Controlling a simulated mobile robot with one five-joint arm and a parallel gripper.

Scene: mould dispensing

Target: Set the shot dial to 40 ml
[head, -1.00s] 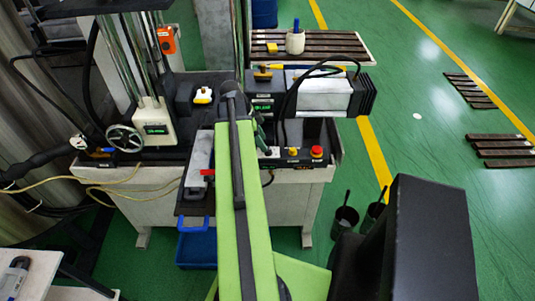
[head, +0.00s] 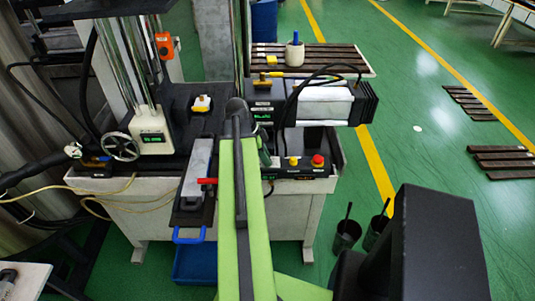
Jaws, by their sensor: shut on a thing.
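My green arm link runs up the middle of the head view and hides most of my gripper. A small dark and green part of my gripper (head: 264,152) shows just right of the link, at the dispensing machine. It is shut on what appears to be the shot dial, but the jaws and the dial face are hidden. A small green display (head: 262,123) is lit on the machine above it; its figures are too small to read. The control panel (head: 308,171) with a yellow button (head: 293,161) and a red button (head: 317,160) is to the right.
A handwheel (head: 121,146) is farther left. A black ribbed motor (head: 358,101) is at the right.

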